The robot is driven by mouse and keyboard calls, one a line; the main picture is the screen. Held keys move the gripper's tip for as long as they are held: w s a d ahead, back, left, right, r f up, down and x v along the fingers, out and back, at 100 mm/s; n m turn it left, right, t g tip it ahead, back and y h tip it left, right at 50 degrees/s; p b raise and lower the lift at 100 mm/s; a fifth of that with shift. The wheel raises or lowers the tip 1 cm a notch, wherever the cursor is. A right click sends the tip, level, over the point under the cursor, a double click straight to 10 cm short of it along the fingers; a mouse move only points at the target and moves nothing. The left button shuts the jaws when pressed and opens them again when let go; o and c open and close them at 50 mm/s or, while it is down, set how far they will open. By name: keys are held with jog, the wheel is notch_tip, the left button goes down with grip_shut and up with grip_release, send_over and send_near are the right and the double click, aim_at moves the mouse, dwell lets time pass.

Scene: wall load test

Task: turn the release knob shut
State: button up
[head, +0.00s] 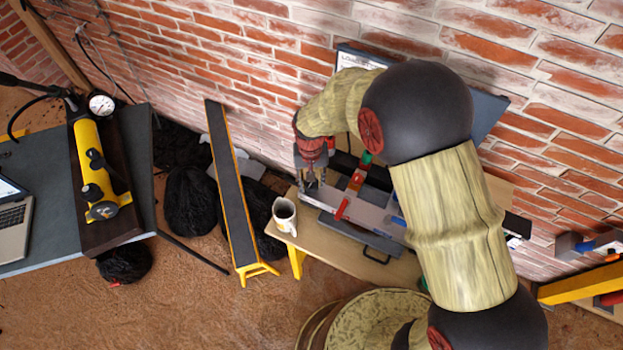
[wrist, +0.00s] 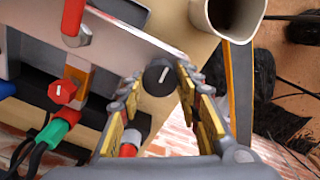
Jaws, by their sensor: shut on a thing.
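The release knob (wrist: 159,78) looks to be the round black knob with a white pointer line at the end of the grey metal device (wrist: 135,45). In the wrist view, my gripper (wrist: 160,80) has one finger on each side of this knob and is shut on it. In the head view, my gripper (head: 312,182) points down at the left end of the device (head: 372,217) on the wooden table. The knob is hidden there behind the fingers.
A white mug (head: 284,216) stands on the table close to my gripper and also shows in the wrist view (wrist: 230,18). A red lobed knob (wrist: 62,92) and a red handle (wrist: 73,18) are nearby. The brick wall (head: 250,60) stands behind. A yellow pump (head: 92,165) lies at left.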

aim_at(311, 183)
jog(key=shift+m, duration=0.3)
dwell(0.4)
jog(key=o, duration=1)
jog(key=shift+o, duration=0.8)
jog(key=shift+r, duration=0.1)
notch_tip(311, 183, up, 12)
jog(key=shift+a, duration=0.1)
